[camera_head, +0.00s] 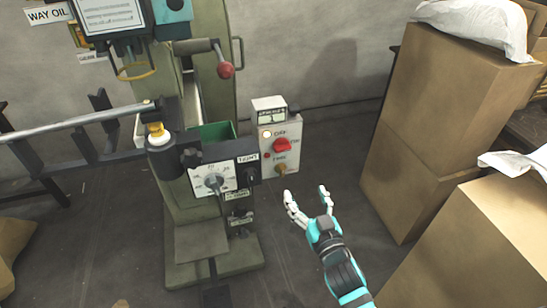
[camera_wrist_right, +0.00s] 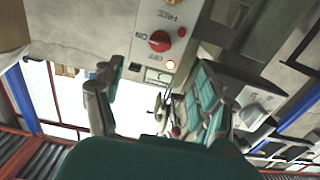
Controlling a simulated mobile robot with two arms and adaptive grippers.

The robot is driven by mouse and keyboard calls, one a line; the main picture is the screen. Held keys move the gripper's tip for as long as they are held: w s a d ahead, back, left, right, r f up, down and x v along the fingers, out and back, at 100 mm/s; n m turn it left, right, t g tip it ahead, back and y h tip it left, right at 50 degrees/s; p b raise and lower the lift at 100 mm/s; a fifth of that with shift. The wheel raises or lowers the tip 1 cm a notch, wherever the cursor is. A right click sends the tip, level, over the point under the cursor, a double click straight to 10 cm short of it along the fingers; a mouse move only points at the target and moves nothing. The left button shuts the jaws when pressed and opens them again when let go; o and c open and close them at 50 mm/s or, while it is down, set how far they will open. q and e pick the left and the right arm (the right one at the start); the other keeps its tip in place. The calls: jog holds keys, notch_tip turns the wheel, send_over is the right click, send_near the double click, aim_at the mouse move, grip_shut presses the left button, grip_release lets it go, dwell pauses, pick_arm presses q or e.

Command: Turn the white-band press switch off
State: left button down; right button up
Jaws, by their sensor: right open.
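A green-grey press (camera_head: 205,225) stands left of centre in the head view. On its right side is a pale control box (camera_head: 270,165) with a red rotary switch (camera_head: 283,145), a pale round lamp (camera_head: 267,134) and a brass knob (camera_head: 281,169). In the wrist view, the red switch (camera_wrist_right: 159,41) sits on the box face beyond the fingers, with a glowing lamp (camera_wrist_right: 171,64) below it. My right gripper (camera_head: 306,191) is open and empty, below and right of the box, apart from it. My left gripper is not in view.
Tall cardboard boxes (camera_head: 425,120) stand at the right, with another box (camera_head: 480,245) nearer. A red-balled lever (camera_head: 225,70) and a grey rail (camera_head: 75,125) stick out from the press. Dark floor is clear between the press and the boxes.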

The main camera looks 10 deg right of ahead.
aim_at(284, 150)
jog(key=w, duration=0.5)
jog(key=w+b, duration=0.1)
jog(key=w, duration=1)
jog(key=shift+w+a+r, duration=0.1)
jog(key=shift+a+r, duration=0.05)
jog(key=shift+a, duration=0.2)
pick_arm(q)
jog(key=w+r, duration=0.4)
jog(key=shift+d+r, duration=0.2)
pick_arm(e)
jog(key=shift+w, duration=0.5)
jog(key=c, duration=1.2)
jog(key=shift+o, duration=0.2)
